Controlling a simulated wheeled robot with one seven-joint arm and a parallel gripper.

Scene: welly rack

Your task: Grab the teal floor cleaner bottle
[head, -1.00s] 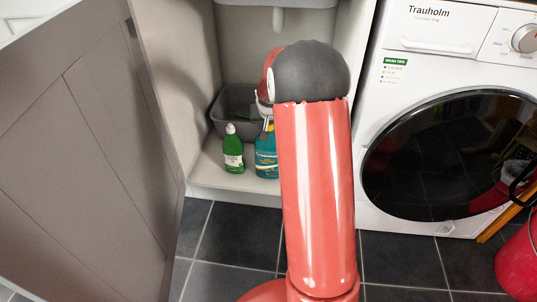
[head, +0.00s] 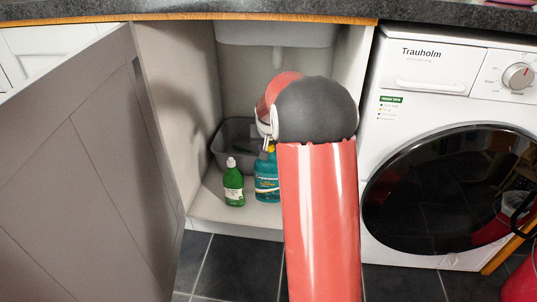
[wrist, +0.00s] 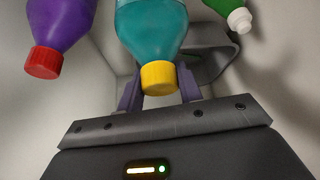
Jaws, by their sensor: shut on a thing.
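The teal floor cleaner bottle (head: 267,178) stands on the cabinet floor, partly hidden by my arm in the head view. In the wrist view the teal bottle (wrist: 152,28) shows its yellow cap (wrist: 158,77) between the two fingers of my gripper (wrist: 160,88). My gripper is shut on the bottle near its cap and neck. In the head view the fingers are mostly hidden behind my arm.
A green bottle (head: 233,186) stands just left of the teal one. A purple bottle (wrist: 58,30) with a red cap is close by in the wrist view. A grey bin (head: 222,157) sits behind. The open cabinet door (head: 95,170) and washing machine (head: 445,150) flank the opening.

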